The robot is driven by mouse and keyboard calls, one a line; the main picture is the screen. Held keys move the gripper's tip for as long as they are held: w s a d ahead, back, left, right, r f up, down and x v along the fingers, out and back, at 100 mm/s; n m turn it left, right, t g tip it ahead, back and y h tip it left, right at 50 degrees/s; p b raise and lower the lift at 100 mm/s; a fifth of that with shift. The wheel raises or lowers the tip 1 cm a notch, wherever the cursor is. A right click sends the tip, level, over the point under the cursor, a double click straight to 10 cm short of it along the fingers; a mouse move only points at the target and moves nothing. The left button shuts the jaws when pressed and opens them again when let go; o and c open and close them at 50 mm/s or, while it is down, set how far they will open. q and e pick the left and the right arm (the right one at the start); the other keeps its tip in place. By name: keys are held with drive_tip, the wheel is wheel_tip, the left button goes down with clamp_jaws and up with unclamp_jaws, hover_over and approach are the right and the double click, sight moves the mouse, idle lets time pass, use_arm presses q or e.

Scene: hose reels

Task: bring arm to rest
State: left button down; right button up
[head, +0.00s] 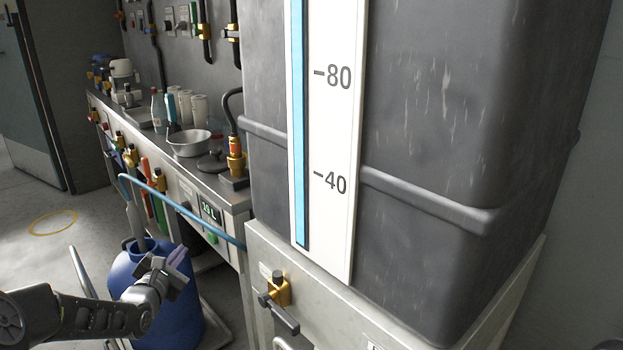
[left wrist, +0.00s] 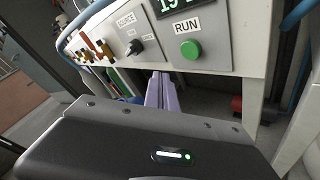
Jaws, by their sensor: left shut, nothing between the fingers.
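My left gripper (head: 178,257) is in the lower left of the head view, in front of the blue drum (head: 187,318). Its pale purple fingers also show in the left wrist view (left wrist: 161,88). They are shut together with nothing between them, and they point toward the bench front below the panel with the green RUN button (left wrist: 190,49). From these views I cannot tell whether the fingers touch anything. My right gripper does not show.
A large grey tank (head: 440,120) with a level scale fills the right. A valve with a black handle (head: 279,313) sits on its base. A blue hose (head: 180,208) runs from the drum along the bench. The bench holds a metal bowl (head: 188,148). Open floor (head: 30,265) lies left.

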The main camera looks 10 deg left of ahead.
use_arm(q)
drive_tip(key=s+d+f+m+g+h, duration=0.1)
drive_tip(key=s+d+f+m+g, duration=0.15)
drive_tip(key=d+f+m, duration=0.45)
drive_tip(key=s+d+f+m+g+h, duration=0.1)
drive_tip(key=s+d+f+m+g, duration=0.1)
drive_tip(key=s+d+f+m, duration=0.5)
drive_tip(key=s+d+f+m+g+h, duration=0.1)
drive_tip(key=d+f+m+g+h, duration=0.3)
drive_tip(key=f, duration=0.7)
drive_tip(key=s+d+f+m+g+h, duration=0.1)
drive_tip(key=s+d+f+m+g, duration=0.35)
drive_tip(key=s+d, duration=0.65)
drive_tip(key=s+d+f+m+g, duration=0.2)
drive_tip(key=s+d+f+m, duration=0.45)
drive_tip(key=s+d, duration=0.45)
wheel_tip(320, 180, up, 32)
drive_tip(key=s+d+p, duration=0.2)
drive_tip(key=p, duration=2.9)
drive_tip(key=shift+f, duration=0.15)
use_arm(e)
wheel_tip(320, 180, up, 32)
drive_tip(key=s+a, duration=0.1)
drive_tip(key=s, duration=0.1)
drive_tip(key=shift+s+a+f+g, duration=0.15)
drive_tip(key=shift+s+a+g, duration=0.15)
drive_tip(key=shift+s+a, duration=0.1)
use_arm(q)
drive_tip(key=shift+d, duration=0.1)
